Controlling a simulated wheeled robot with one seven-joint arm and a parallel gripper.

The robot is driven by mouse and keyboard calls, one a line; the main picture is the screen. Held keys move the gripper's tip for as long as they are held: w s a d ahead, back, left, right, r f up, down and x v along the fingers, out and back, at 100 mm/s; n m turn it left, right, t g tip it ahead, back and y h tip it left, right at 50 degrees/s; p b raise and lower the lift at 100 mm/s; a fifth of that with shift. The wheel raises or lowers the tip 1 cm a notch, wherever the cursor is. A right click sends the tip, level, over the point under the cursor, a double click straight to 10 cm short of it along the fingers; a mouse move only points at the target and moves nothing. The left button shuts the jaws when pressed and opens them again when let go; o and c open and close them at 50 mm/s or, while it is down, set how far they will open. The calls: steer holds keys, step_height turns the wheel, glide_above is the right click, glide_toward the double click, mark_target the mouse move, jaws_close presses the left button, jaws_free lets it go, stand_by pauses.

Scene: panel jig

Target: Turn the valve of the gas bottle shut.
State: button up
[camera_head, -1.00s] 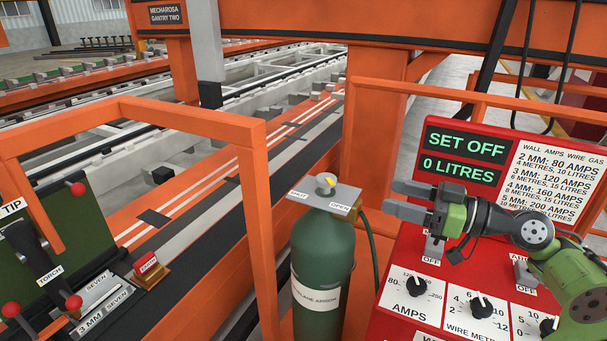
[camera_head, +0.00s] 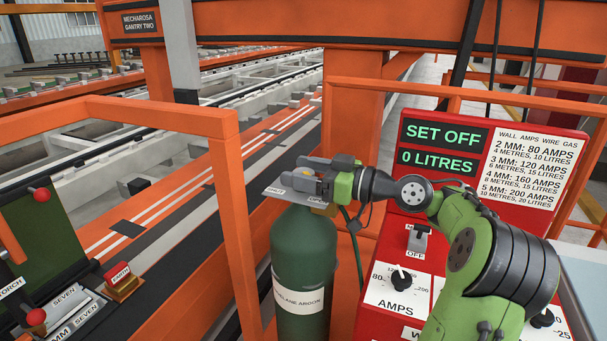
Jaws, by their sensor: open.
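The dark green gas bottle (camera_head: 303,250) stands upright at the middle, with a white label reading in part "ARGON". My gripper (camera_head: 298,178) is open and reaches in from the right over the plate, at the valve knob. The fingers hide most of the knob; a little yellow shows between them. I cannot tell whether they touch the knob or where it points.
A red welding panel (camera_head: 407,245) with switches and dials stands to the right; its display (camera_head: 442,147) reads "SET OFF, 0 LITRES". Orange rails (camera_head: 224,200) stand left of the bottle. A torch rack (camera_head: 45,225) with red-knobbed levers is at the far left.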

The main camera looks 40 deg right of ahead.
steer(key=shift+c, duration=0.5)
steer(key=c, duration=0.9)
steer(key=shift+o, duration=0.2)
